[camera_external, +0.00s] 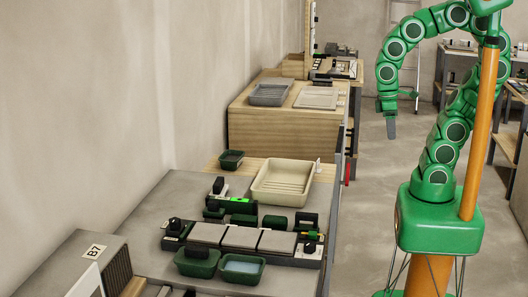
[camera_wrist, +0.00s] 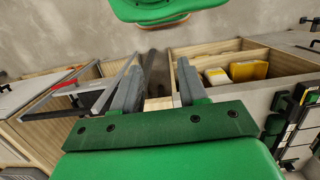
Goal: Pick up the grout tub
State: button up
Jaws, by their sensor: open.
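Several small dark green tubs stand on the grey-topped bench; I cannot tell by label which is the grout tub. One tub (camera_external: 231,160) is at the bench's far end by the wall. Another tub (camera_external: 197,262) stands at the near side, and beside it is a tub with pale blue contents (camera_external: 242,268). My gripper (camera_external: 391,127) hangs over the floor to the right of the benches, well away from all of these tubs. In the wrist view my gripper (camera_wrist: 156,82) has its grey fingers apart with nothing between them.
A cream tray (camera_external: 287,203) lies behind a row of grey tiles (camera_external: 241,238) set in a dark fixture. A wooden bench (camera_external: 290,132) with a grey tray (camera_external: 270,93) stands farther back. The wrist view shows an open wooden box (camera_wrist: 205,58) holding yellow and white packs.

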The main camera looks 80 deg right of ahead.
jog(key=o, duration=1.1)
